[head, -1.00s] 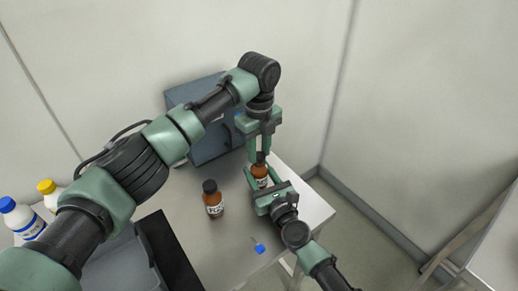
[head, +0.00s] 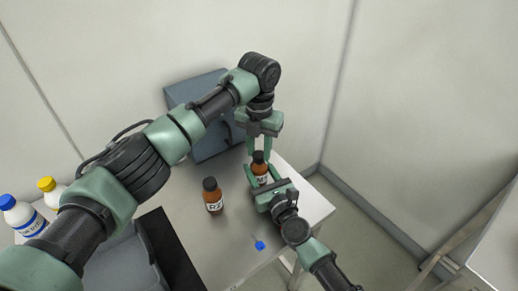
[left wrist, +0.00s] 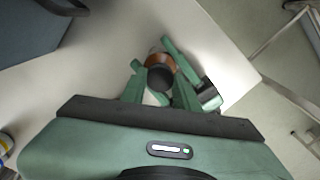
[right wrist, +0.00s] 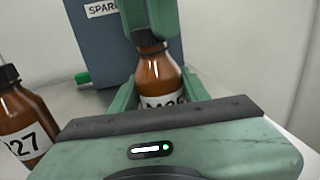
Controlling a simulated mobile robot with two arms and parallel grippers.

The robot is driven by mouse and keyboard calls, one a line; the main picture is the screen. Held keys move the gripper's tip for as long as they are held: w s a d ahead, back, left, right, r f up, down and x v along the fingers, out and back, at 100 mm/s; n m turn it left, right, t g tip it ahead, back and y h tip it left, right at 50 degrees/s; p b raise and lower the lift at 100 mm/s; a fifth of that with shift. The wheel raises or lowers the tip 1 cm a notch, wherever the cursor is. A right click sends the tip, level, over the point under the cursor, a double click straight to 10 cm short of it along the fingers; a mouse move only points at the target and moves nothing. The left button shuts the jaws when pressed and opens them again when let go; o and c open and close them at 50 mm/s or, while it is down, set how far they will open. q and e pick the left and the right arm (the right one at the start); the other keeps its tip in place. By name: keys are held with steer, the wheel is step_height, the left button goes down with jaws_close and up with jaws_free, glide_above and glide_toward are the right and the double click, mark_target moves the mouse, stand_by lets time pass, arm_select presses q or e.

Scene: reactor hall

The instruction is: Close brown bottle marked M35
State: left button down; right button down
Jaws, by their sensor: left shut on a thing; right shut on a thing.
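The brown bottle marked M35 (head: 260,171) stands upright near the right end of the steel table. Its label is partly hidden by my right gripper, which also hides part of the bottle in the right wrist view (right wrist: 158,78). My right gripper (head: 256,184) is shut around the bottle's body. My left gripper (head: 259,152) points down from above and is shut on the black cap (head: 259,157). The cap sits at the bottle's neck in the right wrist view (right wrist: 149,38). In the left wrist view the cap (left wrist: 160,77) is between the fingers. I cannot tell how tight it is.
Another brown bottle (head: 213,197) with a black cap, its label reading 27 in the right wrist view (right wrist: 20,120), stands to the left. A blue-grey cabinet (head: 208,145) is behind. A small blue object (head: 260,245) lies near the front edge. White bottles (head: 22,216) stand far left.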

arm_select(q)
steer(key=shift+m, duration=0.4)
steer(key=c, duration=1.1)
jaws_free()
steer(key=shift+o, duration=0.2)
steer(key=shift+r, duration=0.15)
steer(key=shift+r, duration=2.15)
steer(key=shift+c, duration=0.3)
